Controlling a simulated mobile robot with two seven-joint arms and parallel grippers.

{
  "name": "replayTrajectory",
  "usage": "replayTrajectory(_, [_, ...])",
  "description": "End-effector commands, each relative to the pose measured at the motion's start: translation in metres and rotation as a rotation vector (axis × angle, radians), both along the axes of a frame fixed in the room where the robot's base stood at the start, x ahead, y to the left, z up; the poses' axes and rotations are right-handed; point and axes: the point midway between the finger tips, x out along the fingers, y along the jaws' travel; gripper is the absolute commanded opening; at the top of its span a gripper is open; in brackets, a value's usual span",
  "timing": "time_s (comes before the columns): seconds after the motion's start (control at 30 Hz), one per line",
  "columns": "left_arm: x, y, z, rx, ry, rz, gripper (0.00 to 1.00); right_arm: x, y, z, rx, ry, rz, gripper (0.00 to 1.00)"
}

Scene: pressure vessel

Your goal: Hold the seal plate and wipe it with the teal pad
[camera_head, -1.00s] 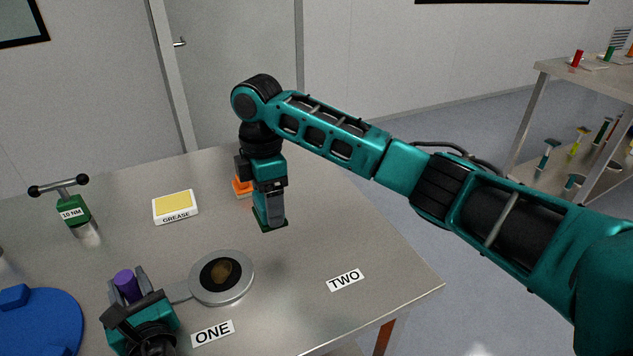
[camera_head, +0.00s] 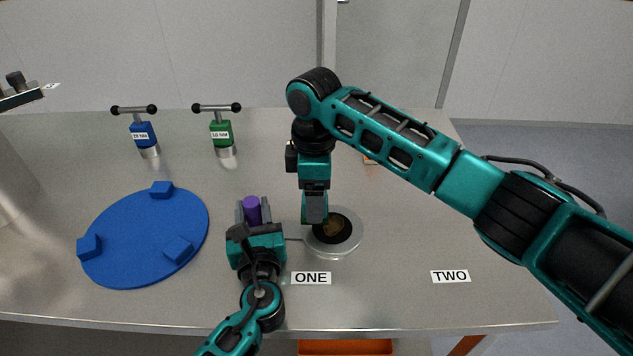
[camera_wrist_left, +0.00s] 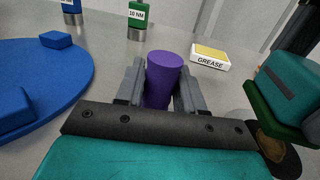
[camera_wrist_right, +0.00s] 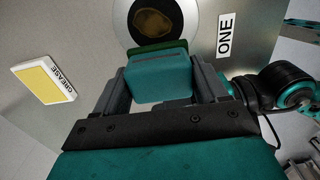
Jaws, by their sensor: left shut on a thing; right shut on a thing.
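The seal plate (camera_head: 347,247) is a round grey disc with a dark centre, a brown stain and a purple handle (camera_head: 252,208). My left gripper (camera_head: 254,214) is shut on the handle, which stands up between its fingers in the left wrist view (camera_wrist_left: 165,80). My right gripper (camera_head: 314,212) is shut on the teal pad (camera_wrist_right: 158,78), which has a dark green underside. The pad is over the plate's back left part and hides some of the stain. I cannot tell if it touches the plate.
A blue disc with raised blocks (camera_head: 130,245) lies left of my left gripper. A blue (camera_head: 142,135) and a green T-handled tool (camera_head: 221,135) stand behind. A grease box (camera_wrist_right: 45,80) shows in the right wrist view. Labels ONE (camera_head: 311,278) and TWO (camera_head: 450,276) lie in front.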

Motion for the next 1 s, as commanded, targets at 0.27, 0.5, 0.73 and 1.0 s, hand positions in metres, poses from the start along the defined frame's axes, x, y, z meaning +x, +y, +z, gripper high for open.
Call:
replayTrajectory(0.27, [0.000, 0.000, 0.000, 0.000, 0.001, 0.000, 0.01, 0.000, -0.001, -0.026, -0.002, 0.001, -0.001, 0.48])
replayTrajectory(0.5, [0.000, 0.000, 0.000, 0.000, 0.001, -0.001, 0.01, 0.001, -0.006, -0.050, -0.001, 0.001, -0.002, 0.44])
replayTrajectory(0.73, [0.000, 0.000, 0.000, 0.000, 0.001, 0.000, 0.01, 0.000, -0.028, -0.050, -0.001, 0.001, -0.001, 0.44])
replayTrajectory(1.0, [0.000, 0.000, 0.000, 0.000, 0.000, 0.000, 0.01, 0.000, -0.052, -0.050, -0.001, 0.000, -0.002, 0.44])
